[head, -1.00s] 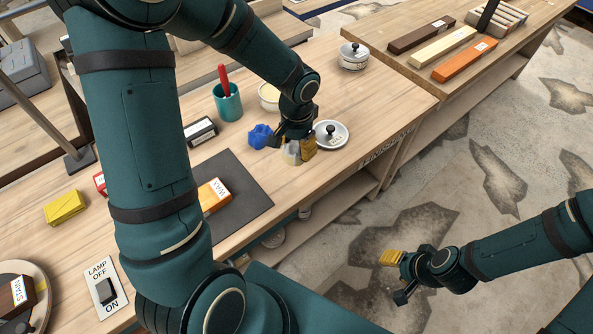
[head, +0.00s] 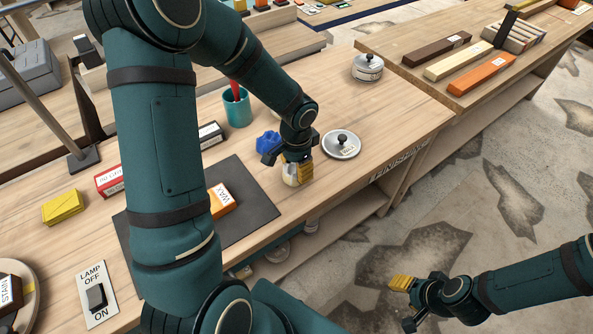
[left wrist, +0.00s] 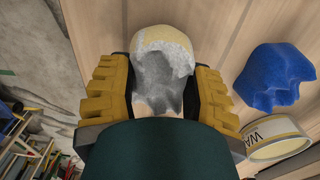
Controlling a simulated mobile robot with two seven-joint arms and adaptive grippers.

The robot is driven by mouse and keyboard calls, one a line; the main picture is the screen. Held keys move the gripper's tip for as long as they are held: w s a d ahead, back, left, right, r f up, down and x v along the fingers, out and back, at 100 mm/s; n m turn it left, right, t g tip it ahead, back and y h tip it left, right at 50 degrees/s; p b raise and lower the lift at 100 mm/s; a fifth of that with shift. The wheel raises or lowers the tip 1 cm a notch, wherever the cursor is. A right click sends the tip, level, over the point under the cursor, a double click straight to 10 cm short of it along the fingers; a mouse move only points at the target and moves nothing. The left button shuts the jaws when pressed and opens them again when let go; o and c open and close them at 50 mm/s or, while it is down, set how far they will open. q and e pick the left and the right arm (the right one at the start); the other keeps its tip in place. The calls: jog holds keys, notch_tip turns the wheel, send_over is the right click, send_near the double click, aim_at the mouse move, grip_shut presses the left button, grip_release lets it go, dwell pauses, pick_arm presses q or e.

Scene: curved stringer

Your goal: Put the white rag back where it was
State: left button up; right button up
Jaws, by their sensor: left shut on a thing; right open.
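The white rag (left wrist: 160,65), a crumpled cloth with cream and grey patches, is between the yellow fingers of my left gripper (left wrist: 160,95) in the left wrist view. In the head view my left gripper (head: 298,173) is shut on it, low over the workbench (head: 330,105), near the front edge. The rag (head: 290,174) shows only partly there, behind the fingers. I cannot tell whether it touches the bench. My right gripper (head: 408,301) is open and empty, over the floor at the lower right.
A blue rag (head: 268,142) lies just behind my left gripper. A knobbed lid (head: 342,144) is to its right, a dark mat (head: 250,205) with an orange WAX block (head: 221,200) to its left. A labelled tin (left wrist: 275,140) stands beside the blue rag (left wrist: 275,75).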

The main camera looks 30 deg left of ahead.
pick_arm(q)
jog(key=shift+f, duration=0.45)
jog(key=shift+f, duration=0.2)
jog(key=o, duration=1)
jog(key=shift+r, duration=0.2)
notch_tip(320, 180, up, 12)
jog(key=p, duration=0.3)
